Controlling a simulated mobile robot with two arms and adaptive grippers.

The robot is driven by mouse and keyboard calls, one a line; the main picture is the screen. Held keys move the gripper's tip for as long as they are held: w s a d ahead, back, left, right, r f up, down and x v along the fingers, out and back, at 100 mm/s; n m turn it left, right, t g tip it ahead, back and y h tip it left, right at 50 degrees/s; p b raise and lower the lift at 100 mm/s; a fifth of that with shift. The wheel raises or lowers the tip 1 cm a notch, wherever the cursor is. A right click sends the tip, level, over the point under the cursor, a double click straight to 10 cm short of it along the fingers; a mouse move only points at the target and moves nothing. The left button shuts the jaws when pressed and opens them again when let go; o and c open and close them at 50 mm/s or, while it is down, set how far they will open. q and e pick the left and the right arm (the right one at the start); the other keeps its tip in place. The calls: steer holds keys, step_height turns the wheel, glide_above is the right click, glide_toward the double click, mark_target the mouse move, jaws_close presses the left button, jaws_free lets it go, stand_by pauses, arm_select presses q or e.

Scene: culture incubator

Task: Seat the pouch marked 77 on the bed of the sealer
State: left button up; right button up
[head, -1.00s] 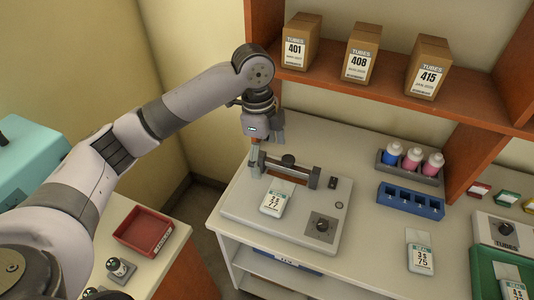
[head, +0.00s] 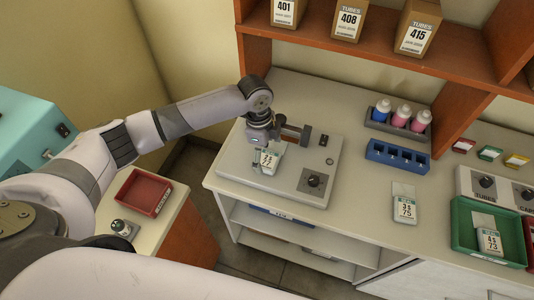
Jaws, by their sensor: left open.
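The pouch marked 77 (head: 270,158) lies on the flat top of the grey sealer (head: 235,165), in front of its dark bar (head: 295,132). My left gripper (head: 263,158) comes down from above at the pouch with its fingers open. The gripper hides the far part of the pouch and the left part of the bar. I cannot tell whether a finger touches the pouch. My right gripper is not in view.
A pouch marked 75 (head: 404,209) lies on the counter at right. A blue rack (head: 397,157) and a bottle holder (head: 397,124) stand behind it. A green tray (head: 464,232) is at far right. A red tray (head: 143,192) is on the left counter. Boxes stand on the shelf above.

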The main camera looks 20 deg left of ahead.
arm_select(q)
steer(key=shift+d+f, duration=0.15)
steer(key=shift+f, duration=0.9)
steer(key=shift+c, duration=0.4)
steer(key=c, duration=1.2)
steer(key=shift+o, duration=0.2)
steer(key=shift+w+r, duration=0.1)
steer(key=shift+w, duration=0.05)
